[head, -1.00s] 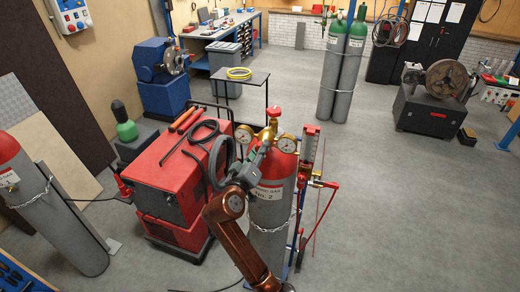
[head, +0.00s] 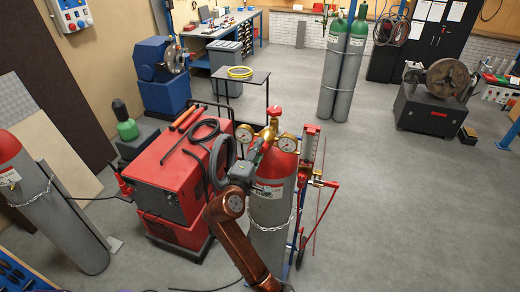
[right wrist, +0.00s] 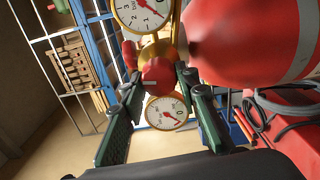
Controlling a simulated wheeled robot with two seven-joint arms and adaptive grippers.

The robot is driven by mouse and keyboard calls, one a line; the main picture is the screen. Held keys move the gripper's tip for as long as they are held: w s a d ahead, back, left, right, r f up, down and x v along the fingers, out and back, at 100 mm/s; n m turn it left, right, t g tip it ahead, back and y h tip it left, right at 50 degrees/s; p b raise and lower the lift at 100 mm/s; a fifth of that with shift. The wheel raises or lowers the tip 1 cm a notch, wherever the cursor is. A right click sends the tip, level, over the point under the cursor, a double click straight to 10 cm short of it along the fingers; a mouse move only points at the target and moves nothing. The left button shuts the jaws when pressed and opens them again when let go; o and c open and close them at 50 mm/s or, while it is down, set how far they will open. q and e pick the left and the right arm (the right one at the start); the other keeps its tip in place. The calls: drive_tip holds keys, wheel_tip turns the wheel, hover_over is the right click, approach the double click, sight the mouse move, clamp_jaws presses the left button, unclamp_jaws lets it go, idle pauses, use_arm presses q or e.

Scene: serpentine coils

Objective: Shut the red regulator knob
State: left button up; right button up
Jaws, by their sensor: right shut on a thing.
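The red regulator knob (right wrist: 158,72) sits between the two fingers of my right gripper (right wrist: 156,84) in the right wrist view, and the fingers are shut on it. In the head view my right gripper (head: 257,150) reaches the front of the brass regulator (head: 267,131) and hides the knob. Two round gauges, the left one (head: 244,133) and the right one (head: 287,143), flank the regulator on top of the red-shouldered grey cylinder (head: 272,208). A red valve handwheel (head: 274,111) stands above it. My left gripper is not in view.
A red welding machine (head: 175,170) with a coiled black hose (head: 222,160) stands close to the left of my arm. A flowmeter column (head: 309,148) and red trolley rail stand just right of the cylinder. A chain (head: 270,228) wraps the cylinder.

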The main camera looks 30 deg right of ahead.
drive_tip(key=shift+n, duration=1.1)
drive_tip(key=o, duration=1.2)
drive_tip(key=shift+c, duration=0.2)
drive_tip(key=shift+a, duration=0.1)
drive_tip(key=v, duration=0.7)
drive_tip(key=shift+s+a, duration=0.1)
drive_tip(key=shift+s, duration=0.05)
